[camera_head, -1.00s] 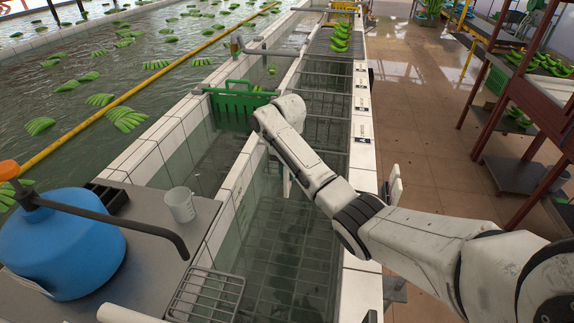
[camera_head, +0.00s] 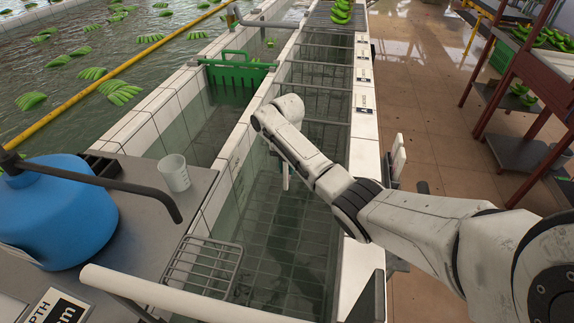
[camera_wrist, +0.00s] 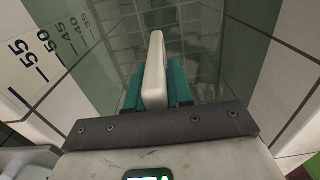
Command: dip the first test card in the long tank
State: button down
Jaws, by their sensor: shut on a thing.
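In the wrist view a flat white piece (camera_wrist: 154,72) stands between the two teal fingers of my gripper (camera_wrist: 156,88), which is shut on it. It may be the test card; no marking shows on the side I see. In the head view my gripper is mostly hidden by my wrist, and a small pale strip (camera_head: 285,177) shows below it. The long tank (camera_head: 364,150) has white tiled rims and runs away from me. My gripper is over its near part, pointing down. In the wrist view a depth scale (camera_wrist: 45,45) is on the left wall.
A clear beaker (camera_head: 174,173) and a blue jug (camera_head: 55,215) stand on the grey bench. A wire rack (camera_head: 203,266) is at the tank's near left edge. A white rail (camera_head: 170,293) crosses in front.

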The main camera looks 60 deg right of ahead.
jog(key=shift+f+b, duration=2.95)
jog(key=shift+f, duration=0.65)
notch_tip(320, 180, up, 12)
jog(key=p, duration=1.1)
jog(key=shift+r, duration=0.15)
notch_tip(320, 180, up, 15)
jog(key=shift+p, duration=0.3)
